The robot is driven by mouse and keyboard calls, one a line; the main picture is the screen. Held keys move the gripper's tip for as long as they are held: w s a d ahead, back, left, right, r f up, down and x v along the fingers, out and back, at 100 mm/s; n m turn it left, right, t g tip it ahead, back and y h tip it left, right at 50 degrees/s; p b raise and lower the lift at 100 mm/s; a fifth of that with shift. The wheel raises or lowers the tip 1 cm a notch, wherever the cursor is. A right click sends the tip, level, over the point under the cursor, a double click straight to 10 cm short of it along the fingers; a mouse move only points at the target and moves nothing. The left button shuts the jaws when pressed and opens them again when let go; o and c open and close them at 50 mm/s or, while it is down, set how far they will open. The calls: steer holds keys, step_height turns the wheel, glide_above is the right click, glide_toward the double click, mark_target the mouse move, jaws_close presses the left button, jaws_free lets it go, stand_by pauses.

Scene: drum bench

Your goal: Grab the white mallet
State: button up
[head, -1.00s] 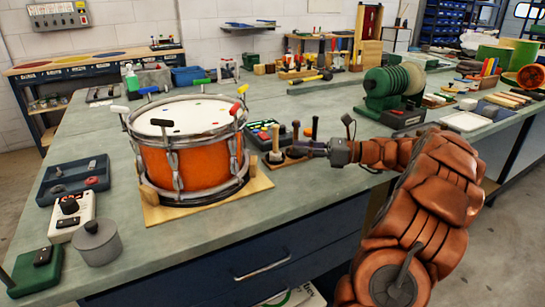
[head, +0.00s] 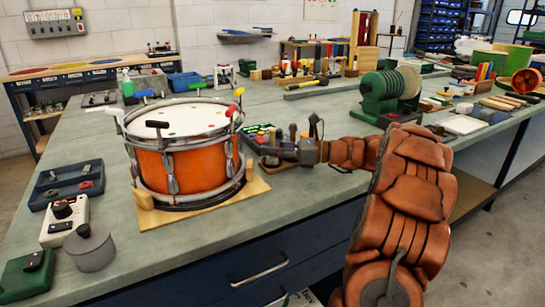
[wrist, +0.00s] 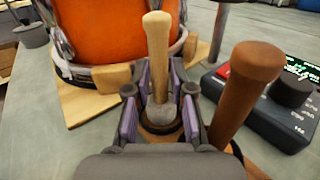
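The mallet with a pale wooden handle (wrist: 157,45) and a greyish-white head (wrist: 162,114) stands head down in a dark round seat, in the middle of the wrist view. My gripper (wrist: 155,100) is open, with a purple-padded finger on each side of the mallet's head and lower handle. Small gaps show between the pads and the mallet. In the head view my gripper (head: 272,157) is low over the bench, right of the drum, and largely hides the mallet there.
A brown-handled mallet (wrist: 240,90) stands close to the right finger. The orange drum (head: 185,165) on its wooden board (head: 250,188) is just beyond and to the left. A dark control box (wrist: 270,110) lies to the right. A green spool machine (head: 388,92) stands farther right on the bench.

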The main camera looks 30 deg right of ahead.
jaws_close()
